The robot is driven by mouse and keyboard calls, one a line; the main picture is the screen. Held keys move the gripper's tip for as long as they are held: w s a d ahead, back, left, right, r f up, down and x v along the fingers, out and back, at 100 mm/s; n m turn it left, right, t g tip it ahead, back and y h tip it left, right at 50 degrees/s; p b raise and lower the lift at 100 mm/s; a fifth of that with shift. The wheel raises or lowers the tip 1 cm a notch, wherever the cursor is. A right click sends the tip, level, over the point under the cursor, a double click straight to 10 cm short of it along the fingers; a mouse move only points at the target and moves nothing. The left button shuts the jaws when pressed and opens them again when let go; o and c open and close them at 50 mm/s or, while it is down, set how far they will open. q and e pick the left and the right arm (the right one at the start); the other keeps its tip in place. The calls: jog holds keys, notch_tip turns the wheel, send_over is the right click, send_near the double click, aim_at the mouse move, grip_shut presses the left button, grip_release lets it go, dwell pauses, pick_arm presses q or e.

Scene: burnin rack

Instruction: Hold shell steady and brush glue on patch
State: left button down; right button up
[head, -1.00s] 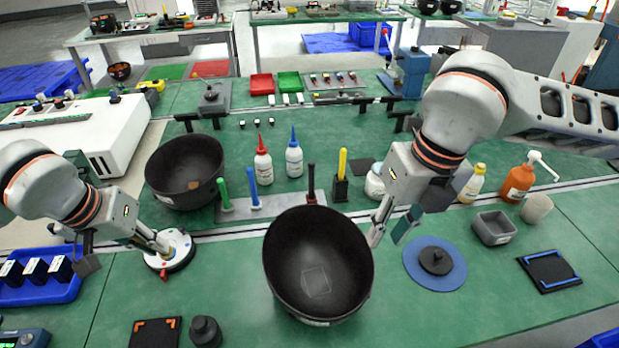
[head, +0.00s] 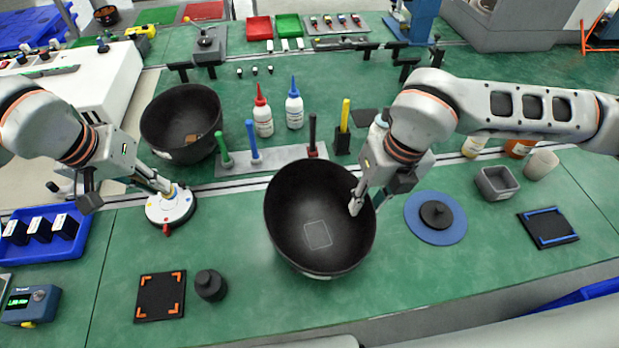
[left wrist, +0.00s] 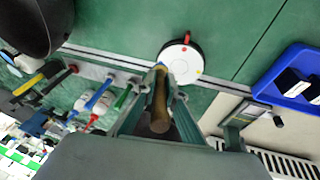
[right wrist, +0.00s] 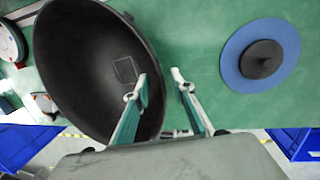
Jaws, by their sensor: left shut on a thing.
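The black shell (head: 300,245) is a deep bowl, tilted on the green bench, with a pale square patch outline (head: 317,235) inside. The outline also shows in the right wrist view (right wrist: 125,69). My right gripper (head: 358,203) is at the shell's right rim. In the right wrist view its open fingers (right wrist: 160,85) straddle the rim, one inside the bowl and one outside, with a gap. My left gripper (head: 166,186) is shut on a tan wooden handle (left wrist: 160,115), apparently a brush, above a white round dish (head: 168,208). The brush's lower end is hidden.
Another black bowl (head: 181,122) stands behind left. Red-capped (head: 262,115) and blue-capped (head: 294,105) bottles stand behind a grey holder (head: 270,158) with coloured handles. A blue disc (head: 436,232) lies right of the shell. A black mat (head: 160,296) and dark knob (head: 210,285) lie front left.

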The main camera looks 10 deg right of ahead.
jog(key=shift+w+a+f, duration=0.1)
jog(key=shift+a+f, duration=0.05)
jog(key=shift+f, duration=0.8)
grip_shut()
dwell(0.5)
